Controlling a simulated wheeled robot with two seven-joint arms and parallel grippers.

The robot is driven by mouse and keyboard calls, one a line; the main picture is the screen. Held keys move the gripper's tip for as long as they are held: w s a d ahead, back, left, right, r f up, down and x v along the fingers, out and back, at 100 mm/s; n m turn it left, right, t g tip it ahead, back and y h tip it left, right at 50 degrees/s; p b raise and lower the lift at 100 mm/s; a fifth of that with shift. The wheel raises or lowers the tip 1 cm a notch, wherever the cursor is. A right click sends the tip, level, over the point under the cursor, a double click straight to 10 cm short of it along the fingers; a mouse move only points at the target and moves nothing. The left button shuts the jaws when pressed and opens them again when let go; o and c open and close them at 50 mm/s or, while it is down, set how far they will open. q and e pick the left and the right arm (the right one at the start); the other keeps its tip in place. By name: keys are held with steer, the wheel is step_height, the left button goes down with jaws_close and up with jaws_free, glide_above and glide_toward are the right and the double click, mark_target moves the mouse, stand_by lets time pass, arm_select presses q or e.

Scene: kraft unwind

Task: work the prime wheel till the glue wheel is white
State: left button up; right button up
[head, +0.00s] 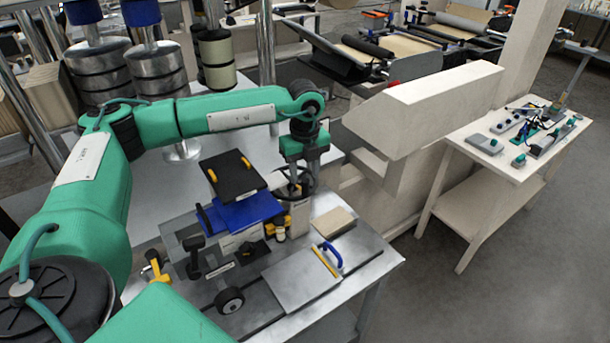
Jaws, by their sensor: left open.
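A dark handwheel (306,184), which looks like the prime wheel, stands upright at the back of the machine on the metal table. My left gripper (302,176) points down over it, with its fingers open at the wheel's rim. I cannot tell whether they touch it. A small black wheel with a pale hub (230,300) sits at the machine's front. It may be the glue wheel, but I cannot be sure, and no white coat shows on its dark rim. My right gripper is out of view.
A black panel with yellow handles (234,175) sits above a blue block (246,212). A flat metal plate (301,279) and a tan block (334,223) lie to the right on the table. A beige machine housing (424,114) rises close to the right of my gripper.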

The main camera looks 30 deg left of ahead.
mark_target(305, 180)
arm_select(q)
step_height(305, 180, down, 2)
steer(key=shift+s+d+f+p, duration=0.1)
steer(key=shift+s+d+p, duration=0.05)
steer(key=shift+p, duration=0.2)
steer(key=shift+f, duration=0.7)
steer(key=c, duration=0.6)
jaws_close()
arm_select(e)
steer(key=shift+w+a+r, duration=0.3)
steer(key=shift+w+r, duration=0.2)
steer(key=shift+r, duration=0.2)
